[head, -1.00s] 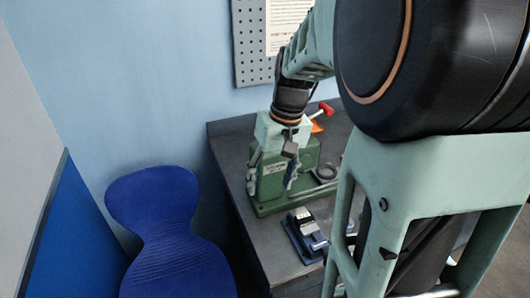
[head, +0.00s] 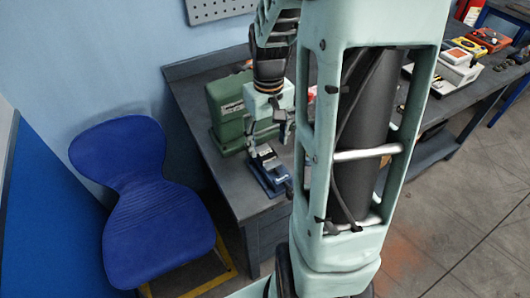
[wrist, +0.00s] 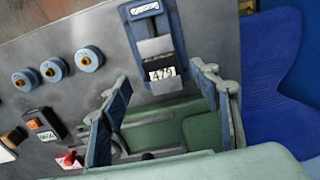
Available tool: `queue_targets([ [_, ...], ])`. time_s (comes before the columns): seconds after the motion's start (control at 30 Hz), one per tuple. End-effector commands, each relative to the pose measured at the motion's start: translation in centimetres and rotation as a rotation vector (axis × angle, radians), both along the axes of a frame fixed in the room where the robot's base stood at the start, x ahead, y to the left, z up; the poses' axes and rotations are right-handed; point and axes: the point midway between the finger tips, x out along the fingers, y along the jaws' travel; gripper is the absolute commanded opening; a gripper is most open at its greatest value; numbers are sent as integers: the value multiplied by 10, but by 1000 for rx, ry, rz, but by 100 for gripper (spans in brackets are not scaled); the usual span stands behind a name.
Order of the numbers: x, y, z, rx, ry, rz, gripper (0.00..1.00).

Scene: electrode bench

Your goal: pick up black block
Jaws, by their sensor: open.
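A small blue device (head: 271,176) sits on the bench beneath my gripper in the head view. In the wrist view the blue device (wrist: 137,12) has dark and grey metal parts and a white label (wrist: 162,74) with dark digits. I cannot tell whether one of its dark parts is the block. My gripper (head: 268,138) is open, pointing down above the bench. In the wrist view its blue-padded fingers (wrist: 160,78) stand wide apart, with the labelled end of the device seen between them and nothing held.
A green machine (head: 229,108) stands on the grey bench (head: 190,92), left of my gripper. A blue chair (head: 150,200) is beside the bench. In the wrist view, several round blue pieces (wrist: 89,59) and a small orange-marked box (wrist: 43,124) lie to the left.

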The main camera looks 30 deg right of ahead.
Motion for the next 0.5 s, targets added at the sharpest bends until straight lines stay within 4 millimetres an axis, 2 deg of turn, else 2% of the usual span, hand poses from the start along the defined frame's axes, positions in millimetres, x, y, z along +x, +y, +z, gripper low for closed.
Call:
queue_targets([
  [0.23, 1, 2, -36, 2, 5, 0, 56],
  [0.5, 1, 2, -43, 0, 1, 0, 56],
])
